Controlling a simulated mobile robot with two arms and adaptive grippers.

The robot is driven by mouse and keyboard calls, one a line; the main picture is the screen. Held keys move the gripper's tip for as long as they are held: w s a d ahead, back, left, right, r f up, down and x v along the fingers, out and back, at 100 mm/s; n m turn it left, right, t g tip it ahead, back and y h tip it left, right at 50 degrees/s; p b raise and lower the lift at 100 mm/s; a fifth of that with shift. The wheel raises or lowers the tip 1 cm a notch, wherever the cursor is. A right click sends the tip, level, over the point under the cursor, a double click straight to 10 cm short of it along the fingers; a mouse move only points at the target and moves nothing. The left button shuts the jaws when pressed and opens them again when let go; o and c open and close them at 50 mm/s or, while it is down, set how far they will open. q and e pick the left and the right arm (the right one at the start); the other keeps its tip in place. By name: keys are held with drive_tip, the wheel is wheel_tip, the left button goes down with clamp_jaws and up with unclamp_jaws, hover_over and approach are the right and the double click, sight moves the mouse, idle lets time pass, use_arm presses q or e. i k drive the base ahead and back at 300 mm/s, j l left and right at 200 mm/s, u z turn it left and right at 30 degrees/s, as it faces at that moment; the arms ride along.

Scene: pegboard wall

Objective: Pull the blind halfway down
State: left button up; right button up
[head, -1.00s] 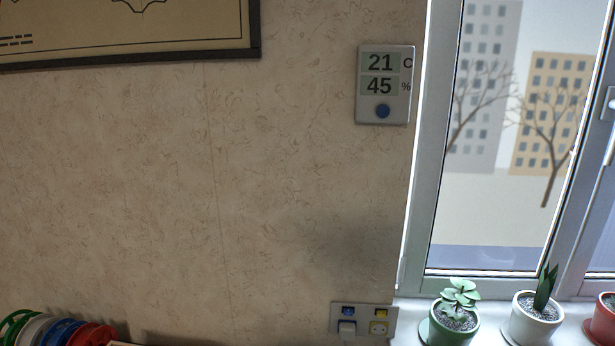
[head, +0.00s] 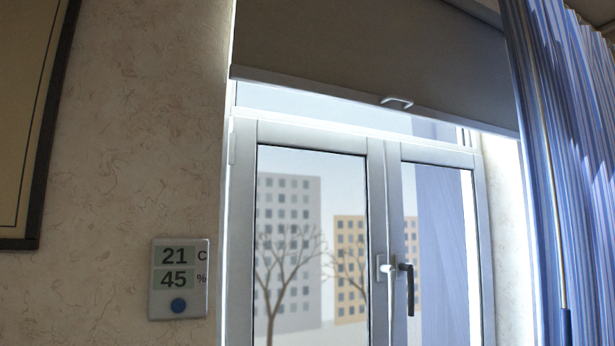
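A dark grey-brown blind (head: 370,45) hangs over the top of the window, its upper end out of view. Its pale bottom bar (head: 310,87) sits just above the window frame and carries a small white pull handle (head: 397,101) near the middle. The window panes below the bar are uncovered. Neither of my grippers shows in the head view.
The white window (head: 378,160) has a dark handle (head: 407,285) and a white one beside it. A blue striped curtain (head: 570,160) hangs at the right. A thermometer panel (head: 179,279) and a framed picture (head: 30,120) are on the left wall.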

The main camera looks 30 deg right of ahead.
sight(432, 60)
drive_tip(key=z, duration=1.1)
